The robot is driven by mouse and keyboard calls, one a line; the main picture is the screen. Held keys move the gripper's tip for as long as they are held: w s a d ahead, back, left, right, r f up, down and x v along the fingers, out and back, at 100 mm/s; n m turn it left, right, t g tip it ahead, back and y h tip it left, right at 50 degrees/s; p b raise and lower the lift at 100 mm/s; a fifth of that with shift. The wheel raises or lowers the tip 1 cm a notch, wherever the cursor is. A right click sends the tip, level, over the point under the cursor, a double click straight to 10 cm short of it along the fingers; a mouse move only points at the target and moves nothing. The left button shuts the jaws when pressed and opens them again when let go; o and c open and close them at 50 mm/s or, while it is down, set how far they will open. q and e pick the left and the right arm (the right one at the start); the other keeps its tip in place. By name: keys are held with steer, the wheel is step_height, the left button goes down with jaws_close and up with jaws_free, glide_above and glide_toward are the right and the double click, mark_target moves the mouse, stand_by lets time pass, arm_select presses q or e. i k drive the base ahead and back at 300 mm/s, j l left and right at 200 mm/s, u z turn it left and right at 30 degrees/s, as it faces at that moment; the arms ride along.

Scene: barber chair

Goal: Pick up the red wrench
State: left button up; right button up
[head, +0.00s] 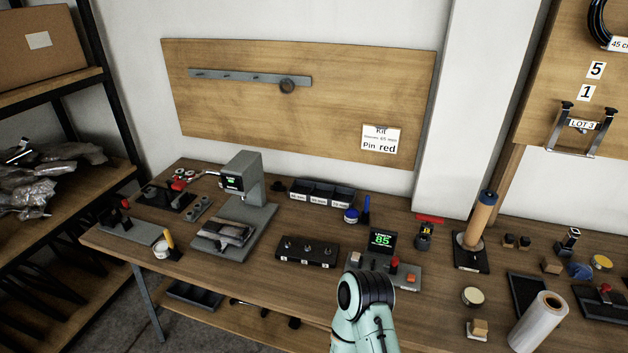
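I cannot clearly make out a wrench. A flat red bar (430,218) lies at the back of the workbench by the white pillar; it is too small to tell what it is. A small red-handled item (179,185) is at the back left of the bench, also too small to identify. One of my arms, pale green with a black joint, rises from the bottom edge in front of the bench. Neither gripper shows in the head view.
The wooden workbench (321,219) holds a grey press (243,178), black bins (322,192), a display reading 85 (382,240), an upright roll (481,219) and a clear film roll (541,320). A shelf (99,182) stands at left. Some bench patches are bare.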

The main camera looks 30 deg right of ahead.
mark_target(426, 229)
steer(key=z, duration=2)
